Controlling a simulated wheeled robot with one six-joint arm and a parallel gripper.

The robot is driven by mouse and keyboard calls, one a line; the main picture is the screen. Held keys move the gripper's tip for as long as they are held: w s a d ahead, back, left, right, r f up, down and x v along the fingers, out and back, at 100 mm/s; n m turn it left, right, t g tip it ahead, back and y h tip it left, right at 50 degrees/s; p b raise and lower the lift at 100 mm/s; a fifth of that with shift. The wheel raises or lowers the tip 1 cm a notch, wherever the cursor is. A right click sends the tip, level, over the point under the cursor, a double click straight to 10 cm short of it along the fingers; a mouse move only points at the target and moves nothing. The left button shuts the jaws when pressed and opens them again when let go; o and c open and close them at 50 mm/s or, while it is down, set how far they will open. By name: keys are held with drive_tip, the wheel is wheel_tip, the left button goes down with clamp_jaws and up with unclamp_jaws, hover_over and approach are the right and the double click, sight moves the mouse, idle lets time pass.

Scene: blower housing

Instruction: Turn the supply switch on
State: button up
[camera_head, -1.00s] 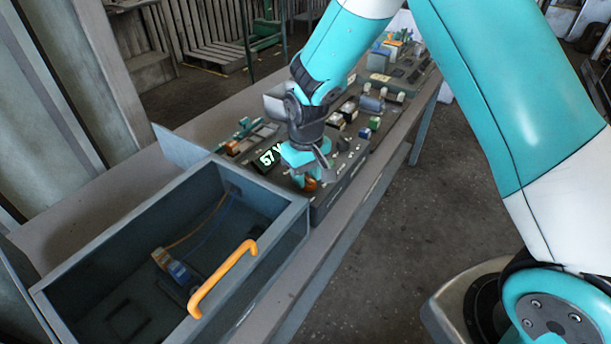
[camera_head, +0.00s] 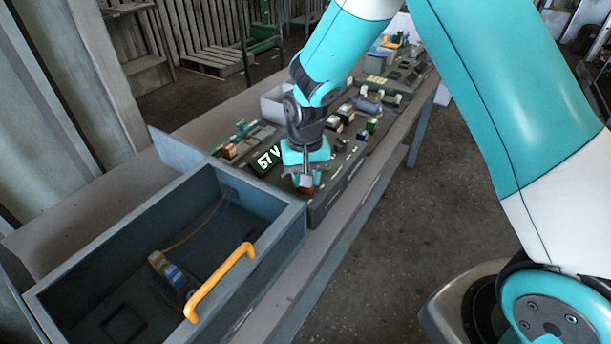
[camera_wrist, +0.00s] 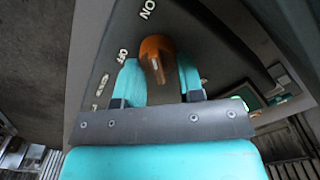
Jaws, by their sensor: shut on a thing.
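The supply switch is an orange knob (camera_wrist: 157,50) on a dark panel, with the white labels ON and OFF beside it in the wrist view. My gripper (camera_wrist: 160,74) has one teal finger on each side of the knob and is shut on it. A pale mark shows on the knob, but I cannot tell which label it points at. In the head view my gripper (camera_head: 306,178) reaches down to the near end of the panel, and only a little of the orange knob (camera_head: 305,189) shows below it.
A lit display (camera_head: 269,159) beside my gripper appears to read 57 V. An open grey drawer or box (camera_head: 52,293) with an orange handle (camera_head: 219,283) stands at the near left. More devices (camera_head: 385,82) line the bench (camera_head: 345,222) farther back.

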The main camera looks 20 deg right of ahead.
drive_tip(key=shift+w+r, duration=0.1)
drive_tip(key=o, duration=0.9)
wheel_tip(320, 180, up, 17)
drive_tip(key=b, duration=0.2)
drive_tip(key=shift+r, duration=0.2)
